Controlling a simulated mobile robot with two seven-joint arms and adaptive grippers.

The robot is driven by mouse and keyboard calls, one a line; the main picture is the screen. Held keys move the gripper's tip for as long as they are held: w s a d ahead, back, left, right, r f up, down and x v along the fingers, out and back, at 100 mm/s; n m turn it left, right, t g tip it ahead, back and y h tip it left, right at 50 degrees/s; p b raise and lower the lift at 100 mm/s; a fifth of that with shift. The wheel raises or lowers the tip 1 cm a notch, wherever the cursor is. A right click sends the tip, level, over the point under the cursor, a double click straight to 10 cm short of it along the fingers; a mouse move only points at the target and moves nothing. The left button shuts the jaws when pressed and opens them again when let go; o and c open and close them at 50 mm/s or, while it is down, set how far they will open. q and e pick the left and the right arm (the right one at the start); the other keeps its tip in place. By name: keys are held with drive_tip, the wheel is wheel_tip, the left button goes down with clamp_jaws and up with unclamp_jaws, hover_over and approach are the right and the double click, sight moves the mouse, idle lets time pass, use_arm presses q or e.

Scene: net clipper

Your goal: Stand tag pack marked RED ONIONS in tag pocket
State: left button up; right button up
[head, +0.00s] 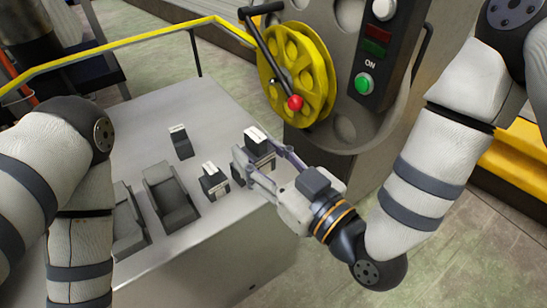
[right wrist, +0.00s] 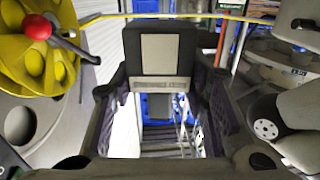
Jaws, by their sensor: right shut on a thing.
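My right gripper (head: 257,155) is shut on a dark tag pack (head: 256,134) with a white label, at the right side of the grey table top. In the right wrist view this pack (right wrist: 160,55) sits between the two fingers, its pale label facing the camera; I cannot read the lettering. Two similar packs, one near the middle (head: 214,184) and one farther back (head: 180,142), stand on the table. A dark grey tag pocket (head: 171,198) lies left of the gripper, and another (head: 128,222) is partly hidden by my left arm. My left gripper is out of view.
The grey table top (head: 222,122) has bare room behind the packs. A yellow handwheel (head: 296,72) with a red knob and a control panel (head: 377,50) stand close behind the right gripper. A yellow rail (head: 130,40) runs along the table's back.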

drive_tip(key=w+f+b, duration=0.1)
drive_tip(key=w+f, duration=0.3)
drive_tip(key=w+d+f+b, duration=0.1)
drive_tip(key=w+f, duration=0.3)
drive_tip(key=w, duration=0.1)
drive_tip(key=w+d+f+b, duration=0.1)
drive_tip(key=w+f, duration=0.3)
drive_tip(key=shift+w+d+f, duration=0.15)
drive_tip(key=shift+w+f, duration=0.05)
drive_tip(key=shift+w, duration=0.05)
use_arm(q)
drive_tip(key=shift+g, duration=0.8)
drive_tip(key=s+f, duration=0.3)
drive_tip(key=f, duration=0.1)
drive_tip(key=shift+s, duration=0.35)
use_arm(e)
drive_tip(key=shift+f, duration=0.15)
drive_tip(key=shift+f+b, duration=0.2)
drive_tip(key=shift+b, duration=0.1)
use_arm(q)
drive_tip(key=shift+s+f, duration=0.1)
use_arm(e)
drive_tip(key=o, duration=1.2)
drive_tip(key=shift+r, duration=0.1)
